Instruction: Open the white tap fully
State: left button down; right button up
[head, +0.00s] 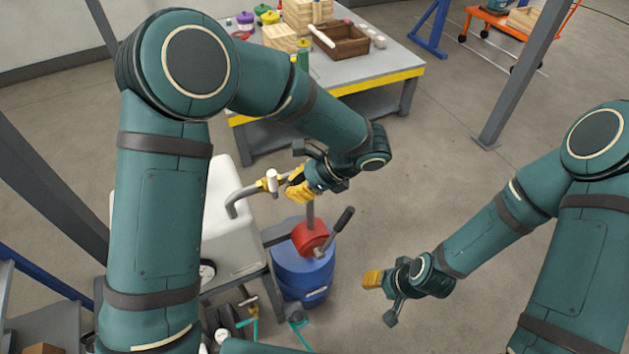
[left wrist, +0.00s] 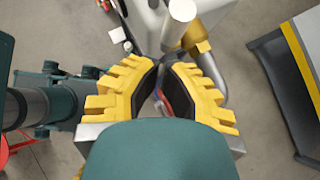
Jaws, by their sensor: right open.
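The white tap (head: 271,181) is a short white cylinder on a brass body at the end of a bent grey pipe (head: 236,204). In the left wrist view its white cylinder (left wrist: 182,12) is at the top, just beyond my fingertips, with the brass body (left wrist: 198,44) below it to the right. My left gripper (head: 293,183) is just right of the tap in the head view. Its yellow fingers (left wrist: 164,66) have a narrow gap between them and hold nothing visible; whether they touch the tap I cannot tell. My right gripper (head: 376,294) is open and empty, low at the right.
A white tank (head: 230,245) carries the pipe. A blue drum (head: 301,275) with a red pump (head: 311,239) and a dark-handled crank stands below my left gripper. A table (head: 385,72) with boxes and jars is behind. A grey post (head: 515,75) rises at the right.

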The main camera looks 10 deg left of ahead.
pick_arm(q)
jog(key=shift+a, duration=0.85)
pick_arm(e)
jog(key=shift+r, duration=0.1)
